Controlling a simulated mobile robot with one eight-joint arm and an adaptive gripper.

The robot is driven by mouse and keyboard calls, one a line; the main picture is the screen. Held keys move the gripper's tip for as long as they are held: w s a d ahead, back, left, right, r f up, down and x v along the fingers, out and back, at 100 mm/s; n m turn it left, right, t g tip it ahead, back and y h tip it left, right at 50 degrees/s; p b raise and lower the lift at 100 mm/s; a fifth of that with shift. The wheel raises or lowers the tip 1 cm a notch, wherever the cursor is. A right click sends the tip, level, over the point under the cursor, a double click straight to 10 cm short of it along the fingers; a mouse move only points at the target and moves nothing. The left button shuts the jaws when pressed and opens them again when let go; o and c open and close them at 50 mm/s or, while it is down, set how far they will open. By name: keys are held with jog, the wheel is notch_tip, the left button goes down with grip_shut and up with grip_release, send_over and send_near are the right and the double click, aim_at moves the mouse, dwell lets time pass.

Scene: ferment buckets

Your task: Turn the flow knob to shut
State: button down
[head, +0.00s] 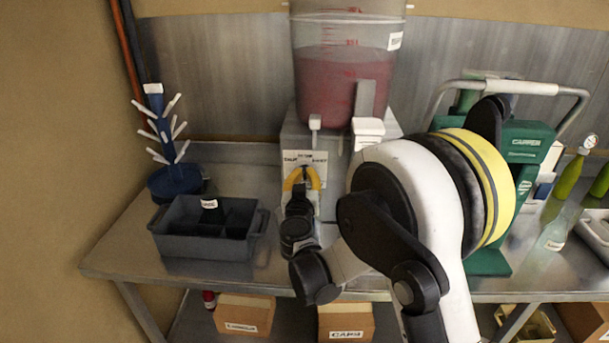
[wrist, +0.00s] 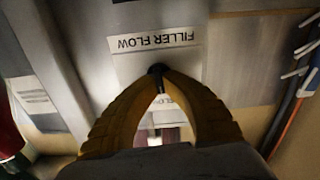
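The flow knob is a small dark piece (wrist: 158,69) on the grey filler panel, under an upside-down label reading FILLER FLOW (wrist: 154,41) in the wrist view. My gripper (wrist: 160,76) has its two yellow fingers converged on the knob, with the tips against its sides. Most of the knob is hidden by the fingertips, so its angle cannot be read. Part of another label (wrist: 176,103) shows between the fingers. In the head view my gripper (head: 302,172) is at the front of the filler (head: 287,150), below the bucket of red liquid (head: 340,75).
A grey divided bin (head: 190,247) and a blue bottle tree (head: 170,180) stand to the left on the metal table (head: 115,245). A green capper (head: 527,140) and green bottles (head: 570,178) are to the right. Labelled boxes (head: 243,315) sit on the lower shelf.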

jog(key=n+b, duration=0.1)
jog(key=n, duration=0.2)
jog(key=shift+f+n, duration=0.1)
jog(key=shift+n, duration=0.3)
jog(key=shift+a+n+b, duration=0.1)
jog(key=shift+n+b, duration=0.3)
jog(key=shift+n, duration=1.6)
jog(key=c, duration=1.1)
grip_release()
jog(key=shift+w, duration=0.1)
jog(key=shift+o, duration=0.2)
jog(key=s, duration=1.2)
jog(key=shift+a, duration=0.2)
